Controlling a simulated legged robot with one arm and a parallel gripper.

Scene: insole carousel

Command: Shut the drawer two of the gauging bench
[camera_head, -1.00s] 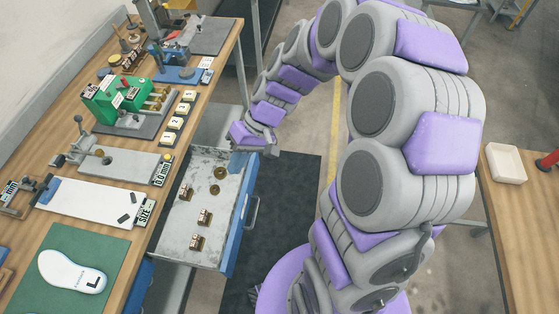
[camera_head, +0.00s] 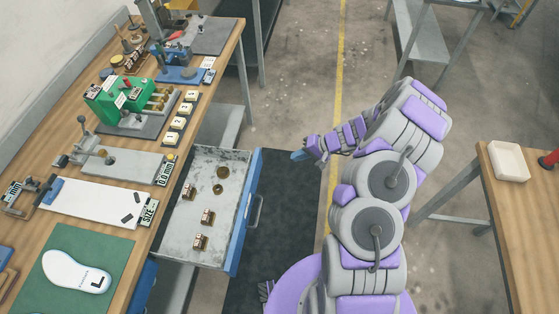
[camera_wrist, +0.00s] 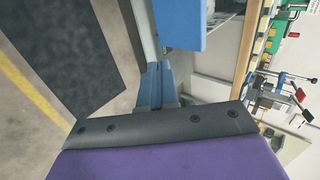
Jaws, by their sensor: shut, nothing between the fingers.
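One drawer (camera_head: 232,168) of the gauging bench stands pulled out, with a blue front (camera_head: 243,218) and a bar handle (camera_head: 257,211). Its number cannot be read. Several small brass and brown pieces lie in its grey tray. My gripper (camera_head: 299,155) is to the right of the drawer front, beyond the handle, apart from it and over the floor. In the wrist view its blue fingers (camera_wrist: 154,84) are together and empty. A blue panel (camera_wrist: 180,25), apparently the drawer front, shows just ahead of the fingertips there; the exact gap cannot be told.
The wooden bench top (camera_head: 50,150) carries gauges, a green device (camera_head: 115,98) and a white insole (camera_head: 75,272) on a green mat. A dark mat (camera_head: 283,205) covers the floor before the drawer. A second table (camera_head: 515,225) with a white tray (camera_head: 508,161) stands at right.

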